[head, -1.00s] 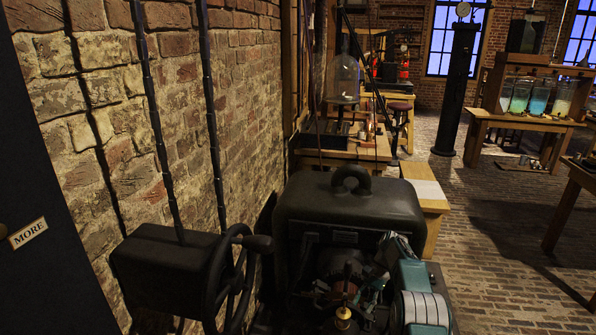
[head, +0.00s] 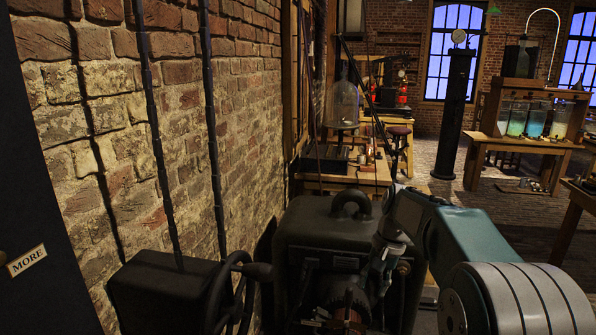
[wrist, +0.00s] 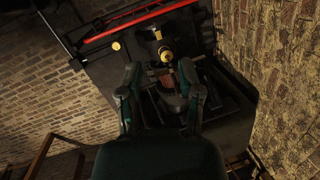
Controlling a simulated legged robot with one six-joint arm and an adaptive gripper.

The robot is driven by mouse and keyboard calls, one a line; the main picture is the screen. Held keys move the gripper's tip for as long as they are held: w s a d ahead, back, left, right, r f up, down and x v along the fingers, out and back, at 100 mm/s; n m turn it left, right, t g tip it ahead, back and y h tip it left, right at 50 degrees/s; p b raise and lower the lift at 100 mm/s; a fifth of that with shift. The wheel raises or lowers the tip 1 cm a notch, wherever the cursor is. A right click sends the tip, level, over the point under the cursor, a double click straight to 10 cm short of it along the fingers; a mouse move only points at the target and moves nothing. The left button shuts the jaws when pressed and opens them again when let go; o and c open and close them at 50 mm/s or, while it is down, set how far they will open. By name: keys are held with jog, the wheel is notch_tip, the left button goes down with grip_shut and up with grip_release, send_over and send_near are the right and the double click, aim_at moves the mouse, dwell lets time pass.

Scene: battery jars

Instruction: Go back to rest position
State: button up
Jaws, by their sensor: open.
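My gripper (wrist: 163,92) is open in the wrist view, its two fingers apart with nothing between them. Beyond the fingers is a dark machine (wrist: 200,70) with a brass-coloured knob. In the head view my teal arm reaches in from the lower right, and my gripper (head: 378,268) hangs in front of the black machine housing (head: 325,235). From the head view the fingers are small and partly dark against the machine. I cannot tell the exact gap between gripper and machine.
A black box with a handwheel (head: 228,295) stands at the lower left by the brick wall (head: 180,130). A wooden bench (head: 345,178) holds a glass bell jar (head: 345,102). Glass jars (head: 535,122) stand on a table at the right. Brick floor lies open between.

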jog(key=s+r+n+t+h, duration=0.2)
jog(key=s+n+t, duration=0.3)
jog(key=s, duration=2.3)
jog(key=shift+a+r+t+h, duration=0.3)
jog(key=shift+a+r+t, duration=0.2)
jog(key=shift+t, duration=0.3)
jog(key=shift+w, duration=0.1)
